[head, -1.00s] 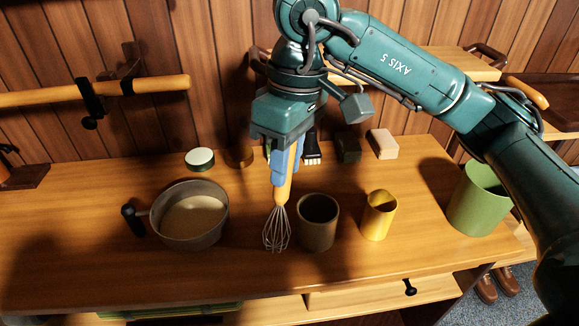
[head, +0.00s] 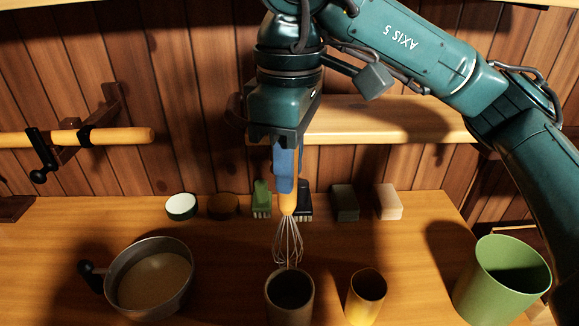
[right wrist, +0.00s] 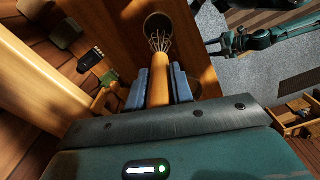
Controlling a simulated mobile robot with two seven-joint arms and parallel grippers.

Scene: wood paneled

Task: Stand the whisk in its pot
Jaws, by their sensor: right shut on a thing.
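My right gripper (head: 286,172) is shut on the wooden handle of the whisk (head: 288,236). The whisk hangs upright with its wire head down. A round brown pot (head: 290,316) with a dark open mouth stands on the bench. In the head view the wire tips show just above the pot's back rim. In the right wrist view the whisk (right wrist: 159,72) points at the dark mouth of the pot (right wrist: 158,20), and the wires overlap it. I cannot tell the exact gap. A teal arm, likely my left, shows in the right wrist view; its gripper is too small to read.
A saucepan (head: 122,295) stands to the left. A yellow cup (head: 366,297) and a green bin (head: 503,285) stand to the right. A lidded tin (head: 181,206), a green brush (head: 262,198) and blocks (head: 388,201) line the back. A shelf (head: 385,120) runs behind my gripper.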

